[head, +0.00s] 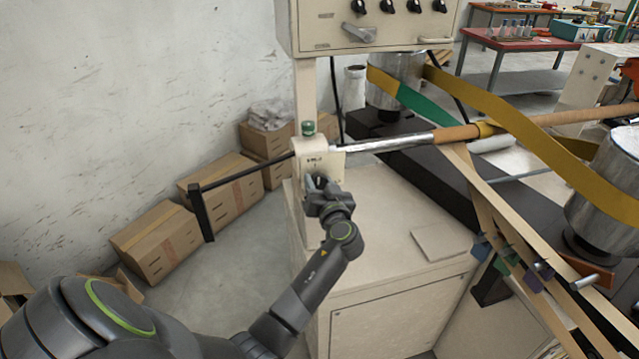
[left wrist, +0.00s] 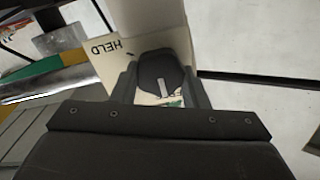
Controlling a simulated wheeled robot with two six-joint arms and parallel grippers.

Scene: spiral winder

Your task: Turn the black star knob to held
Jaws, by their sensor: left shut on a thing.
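The black star knob (left wrist: 160,78) is on the front of a cream housing (left wrist: 140,28) and shows between my left gripper's two fingers in the left wrist view. The knob has a pale pointer line. The word HELD is printed on the housing beside it, upside down in this view. In the head view my left gripper (head: 318,186) is at the housing (head: 316,158) and hides most of the knob. My left gripper is shut on the knob. My right gripper is in neither view.
A steel shaft (head: 385,144) runs right from the housing, and a black crank bar (head: 245,173) sticks out left. A control box (head: 365,22) hangs above. A cream cabinet (head: 385,255) stands below. Cardboard boxes (head: 158,240) line the wall. Yellow belts (head: 500,110) cross at right.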

